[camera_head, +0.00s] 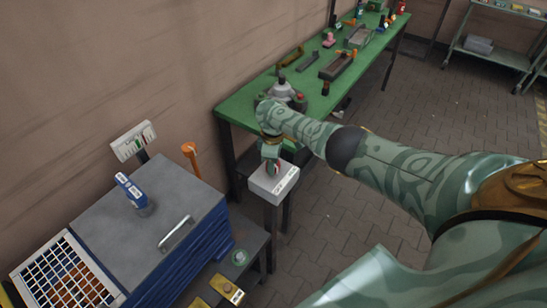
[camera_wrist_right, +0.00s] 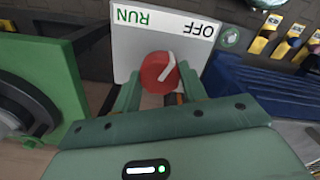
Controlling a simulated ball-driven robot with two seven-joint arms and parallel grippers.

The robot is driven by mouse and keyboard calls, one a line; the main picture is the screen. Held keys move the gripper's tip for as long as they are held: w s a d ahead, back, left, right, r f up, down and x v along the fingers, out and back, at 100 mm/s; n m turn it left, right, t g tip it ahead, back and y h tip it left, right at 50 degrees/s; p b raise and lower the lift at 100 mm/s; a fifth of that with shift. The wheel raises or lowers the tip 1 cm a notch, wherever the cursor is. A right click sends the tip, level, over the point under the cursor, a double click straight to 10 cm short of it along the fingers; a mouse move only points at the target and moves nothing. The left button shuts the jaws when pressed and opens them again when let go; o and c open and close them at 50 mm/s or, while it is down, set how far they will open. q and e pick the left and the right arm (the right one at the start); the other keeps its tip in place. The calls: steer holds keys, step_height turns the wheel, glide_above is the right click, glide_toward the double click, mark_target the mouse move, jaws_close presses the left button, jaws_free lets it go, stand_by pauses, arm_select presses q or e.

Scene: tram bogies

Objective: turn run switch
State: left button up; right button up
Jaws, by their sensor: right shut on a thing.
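The run switch is a red round knob (camera_wrist_right: 157,72) with a white pointer line, on a white-grey box (camera_head: 270,184) that stands on a post. In the right wrist view, the box face (camera_wrist_right: 165,35) reads RUN and OFF upside down, and the pointer line slants up and right, toward the OFF side. My right gripper (camera_head: 271,164) reaches down onto the box from above. Its two green fingers (camera_wrist_right: 160,88) stand on either side of the knob and are shut on it. My left gripper is not in view.
A blue cabinet with a grey top (camera_head: 150,215) stands to the left, carrying a blue handheld device (camera_head: 131,190). A white grid tray (camera_head: 66,276) is at lower left. A green workbench (camera_head: 310,80) with tools and parts runs along the wall behind. Paved floor (camera_head: 340,225) is free at right.

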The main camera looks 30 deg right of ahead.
steer(key=shift+m+p, duration=0.45)
steer(key=shift+m, duration=1.45)
steer(key=o, duration=1)
steer(key=shift+r, duration=0.1)
step_height(320, 180, up, 16)
steer(key=p, duration=1.2)
